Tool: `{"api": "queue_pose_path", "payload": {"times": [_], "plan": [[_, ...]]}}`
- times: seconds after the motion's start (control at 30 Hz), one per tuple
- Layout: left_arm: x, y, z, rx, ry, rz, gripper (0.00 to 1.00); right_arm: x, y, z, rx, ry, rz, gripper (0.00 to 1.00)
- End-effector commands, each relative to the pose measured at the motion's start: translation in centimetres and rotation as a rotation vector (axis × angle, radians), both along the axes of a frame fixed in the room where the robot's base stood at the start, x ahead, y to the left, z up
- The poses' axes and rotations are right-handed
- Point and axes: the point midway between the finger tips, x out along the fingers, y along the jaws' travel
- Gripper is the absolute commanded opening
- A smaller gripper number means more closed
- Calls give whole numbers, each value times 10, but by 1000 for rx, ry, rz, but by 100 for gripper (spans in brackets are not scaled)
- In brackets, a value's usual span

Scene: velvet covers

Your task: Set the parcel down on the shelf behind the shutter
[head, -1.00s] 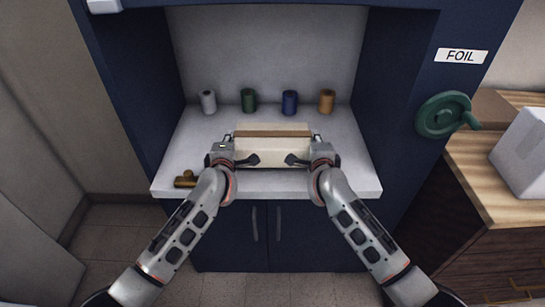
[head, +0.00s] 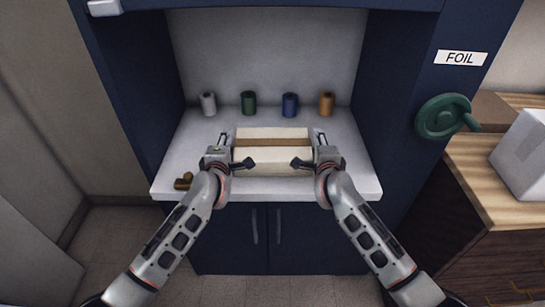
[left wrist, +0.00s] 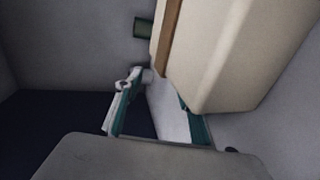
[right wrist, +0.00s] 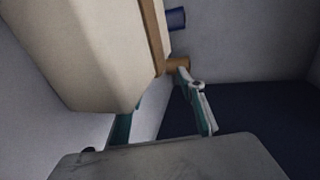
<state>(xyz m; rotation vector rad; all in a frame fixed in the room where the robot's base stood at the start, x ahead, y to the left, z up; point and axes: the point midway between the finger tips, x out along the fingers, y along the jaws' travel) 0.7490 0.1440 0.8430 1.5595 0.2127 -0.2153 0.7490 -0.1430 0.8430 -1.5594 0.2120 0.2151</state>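The parcel (head: 272,167), a cream box with a brown strip across its top, is between my two grippers over the front of the white shelf (head: 345,180). It also shows large in the left wrist view (left wrist: 235,50) and right wrist view (right wrist: 85,50). My left gripper (head: 234,153) is at its left end and my right gripper (head: 311,150) at its right end. Both have their fingers spread, with one finger reaching inward at the parcel's front. The exact contacts, and whether the parcel touches the shelf, are unclear. The shutter appears raised; the recess is open.
White (head: 208,103), green (head: 248,102), blue (head: 290,104) and orange (head: 326,103) cylinders stand along the back. A brass object (head: 183,181) lies front left, partly hidden. Dark blue walls flank the recess. A green handwheel (head: 444,116) is right, below a FOIL label (head: 460,58).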

Motion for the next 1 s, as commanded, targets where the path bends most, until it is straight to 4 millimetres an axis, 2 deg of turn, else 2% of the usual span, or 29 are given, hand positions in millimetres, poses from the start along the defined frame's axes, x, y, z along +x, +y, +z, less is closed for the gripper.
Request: {"api": "queue_pose_path", "payload": {"times": [0.27, 0.73, 1.0], "plan": [[-9, 1, 3, 1, -1, 1, 39, 0, -1, -1, -2, 1, -2, 39], [-90, 0, 25, 0, 0, -1, 39, 0, -1, -1, -2, 1, -2, 39], [-114, 1, 32, 0, 1, 0, 39, 0, -1, -1, -2, 1, -2, 39]]}}
